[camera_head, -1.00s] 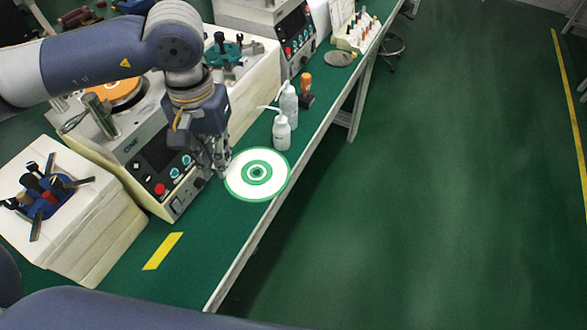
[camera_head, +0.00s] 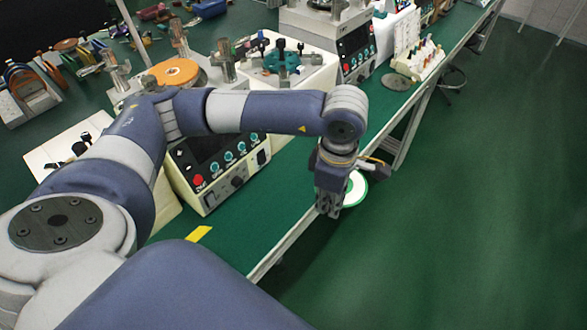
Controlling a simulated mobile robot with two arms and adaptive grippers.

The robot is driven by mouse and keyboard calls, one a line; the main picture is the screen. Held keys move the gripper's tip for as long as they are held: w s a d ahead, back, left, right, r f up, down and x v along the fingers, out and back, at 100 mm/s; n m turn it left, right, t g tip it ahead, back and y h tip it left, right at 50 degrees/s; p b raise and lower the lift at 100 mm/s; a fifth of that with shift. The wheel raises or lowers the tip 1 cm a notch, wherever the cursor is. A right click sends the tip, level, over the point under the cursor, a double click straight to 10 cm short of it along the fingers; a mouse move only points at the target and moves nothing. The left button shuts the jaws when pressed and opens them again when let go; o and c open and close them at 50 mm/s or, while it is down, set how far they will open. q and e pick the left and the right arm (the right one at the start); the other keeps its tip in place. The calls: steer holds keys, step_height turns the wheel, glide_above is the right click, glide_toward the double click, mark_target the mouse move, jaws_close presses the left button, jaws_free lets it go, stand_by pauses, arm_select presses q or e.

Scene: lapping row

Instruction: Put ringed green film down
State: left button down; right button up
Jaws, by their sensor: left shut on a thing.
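The ringed green film (camera_head: 355,189) is a white disc with a green rim, partly hidden behind my left gripper (camera_head: 329,211). My left gripper points down and is shut on the film, at its left side. The grip itself is hard to see. The film shows by the front edge of the green bench (camera_head: 273,213); I cannot tell whether it touches the bench top. My right gripper is out of view.
A machine with a control panel (camera_head: 208,183) stands left of the gripper, partly behind my arm. A second machine (camera_head: 352,54) and a rack of small bottles (camera_head: 418,60) stand farther back. A yellow strip (camera_head: 199,235) marks the near bench. Green floor lies open at right.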

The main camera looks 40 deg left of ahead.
arm_select(q)
step_height(320, 180, down, 8)
steer(key=s+n+b, duration=0.1)
steer(key=n+b, duration=0.1)
steer(key=n, duration=1)
steer(key=n+p, duration=0.3)
steer(key=p, duration=0.1)
glide_above(311, 193)
step_height(311, 193, down, 3)
steer(key=shift+s+d+r, duration=0.1)
steer(key=shift+s+r, duration=0.05)
steer(key=shift+r, duration=0.05)
step_height(311, 193, down, 3)
steer(key=shift+r+p, duration=0.1)
steer(key=shift+p, duration=0.25)
steer(key=shift+f, duration=0.35)
steer(key=shift+f, duration=0.1)
